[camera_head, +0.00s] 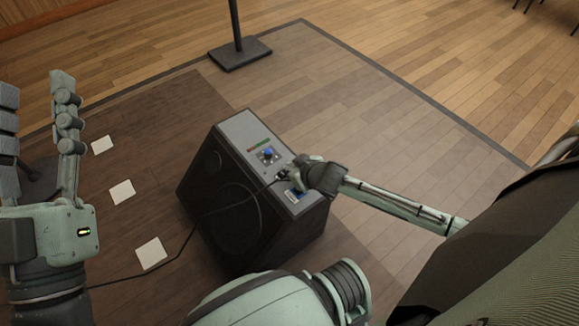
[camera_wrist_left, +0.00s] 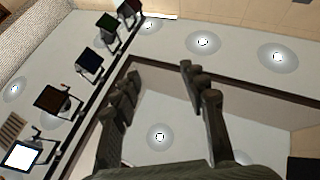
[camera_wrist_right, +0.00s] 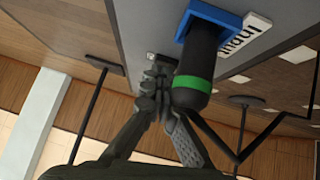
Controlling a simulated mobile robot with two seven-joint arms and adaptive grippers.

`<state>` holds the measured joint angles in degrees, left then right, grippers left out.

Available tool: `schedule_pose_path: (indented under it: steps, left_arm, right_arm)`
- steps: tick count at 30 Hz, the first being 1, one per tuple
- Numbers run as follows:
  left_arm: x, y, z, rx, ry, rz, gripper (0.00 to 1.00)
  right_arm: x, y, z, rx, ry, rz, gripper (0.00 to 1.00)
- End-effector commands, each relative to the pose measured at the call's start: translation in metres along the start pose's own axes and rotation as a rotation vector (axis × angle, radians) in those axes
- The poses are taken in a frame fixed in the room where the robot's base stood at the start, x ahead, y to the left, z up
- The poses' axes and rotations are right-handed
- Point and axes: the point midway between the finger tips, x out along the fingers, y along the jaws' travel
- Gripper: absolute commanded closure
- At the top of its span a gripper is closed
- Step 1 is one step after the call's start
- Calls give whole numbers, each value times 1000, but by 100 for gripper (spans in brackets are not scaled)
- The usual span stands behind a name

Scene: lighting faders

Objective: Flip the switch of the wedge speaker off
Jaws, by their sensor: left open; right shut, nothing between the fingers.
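The wedge speaker (camera_head: 238,207) is a black box on the dark floor, with a grey control panel (camera_head: 240,130) on top. The panel carries a blue knob (camera_head: 268,153) and red and green markings. My right gripper (camera_head: 287,174) is shut and empty at the panel's lower part, hiding some of it. In the right wrist view its closed fingertips (camera_wrist_right: 160,70) are close to a small pale-edged fitting (camera_wrist_right: 150,57), which may be the switch; contact and switch position are unclear. My left gripper (camera_head: 38,88) is open and empty at the far left, its fingers (camera_wrist_left: 158,80) raised.
A black plug with a green ring (camera_wrist_right: 194,92) sits in a blue socket (camera_wrist_right: 217,20) right beside my right fingers. Its cable (camera_head: 190,235) runs across the speaker's front to the floor. A black stand base (camera_head: 240,54) is behind. White squares (camera_head: 122,192) lie left.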

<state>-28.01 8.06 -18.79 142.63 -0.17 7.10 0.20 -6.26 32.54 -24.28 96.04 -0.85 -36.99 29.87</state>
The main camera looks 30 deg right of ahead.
Motion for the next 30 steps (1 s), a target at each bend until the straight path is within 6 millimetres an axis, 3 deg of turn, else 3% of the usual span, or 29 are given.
schedule_pose_path:
  steps: [10, 21, 26, 30]
  left_arm:
    - [5, 0, -8, 0, 1, 0, 56]
    - [4, 0, -7, 0, -3, 0, 56]
    - [1, 2, 5, -4, -65, 2, 56]
    - [-3, 0, 29, 3, -197, -2, 56]
  right_arm:
    - [-3, -15, -1, 3, -4, -3, 100]
    - [-3, -16, -2, 1, -2, -1, 100]
    - [-3, -15, -2, 1, -2, -1, 100]
    - [-6, -14, -6, 1, -2, -1, 100]
